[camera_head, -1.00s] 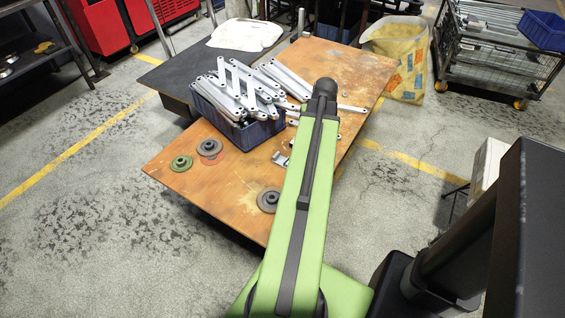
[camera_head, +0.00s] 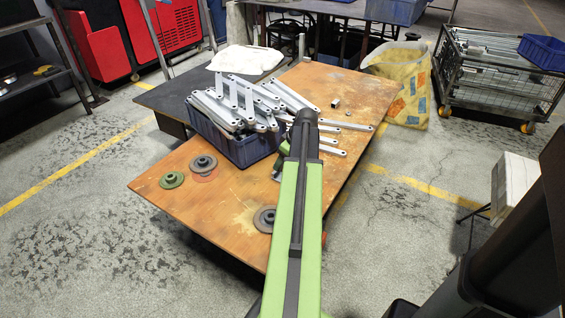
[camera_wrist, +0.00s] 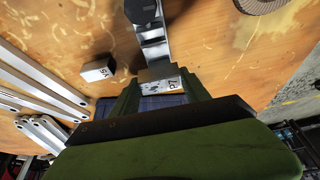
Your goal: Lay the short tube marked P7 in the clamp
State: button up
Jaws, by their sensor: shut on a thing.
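The short tube (camera_wrist: 162,86) is a small grey metal piece with a white label reading P7. It sits between the fingers of my gripper (camera_wrist: 160,80), which is shut on it, in the wrist view. Just beyond the tube is a silver metal strip with a dark round part (camera_wrist: 154,38), which looks like the clamp. The tube overlaps its near end in the picture; I cannot tell whether they touch. In the head view my arm hides the gripper and the tube.
Another short block with a label (camera_wrist: 97,70) lies left of the tube. Long galvanized brackets (camera_wrist: 45,80) lie further left. In the head view a blue crate (camera_head: 246,150) heaped with brackets stands on the wooden table (camera_head: 222,213). Round discs (camera_head: 203,163) lie on the near left.

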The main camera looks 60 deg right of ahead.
jog(key=shift+f+b, duration=2.6)
jog(key=shift+f, duration=0.3)
jog(key=o, duration=1.5)
jog(key=shift+r, duration=0.1)
jog(key=p+v, duration=1.6)
jog(key=v, duration=0.1)
jog(key=shift+r, duration=0.2)
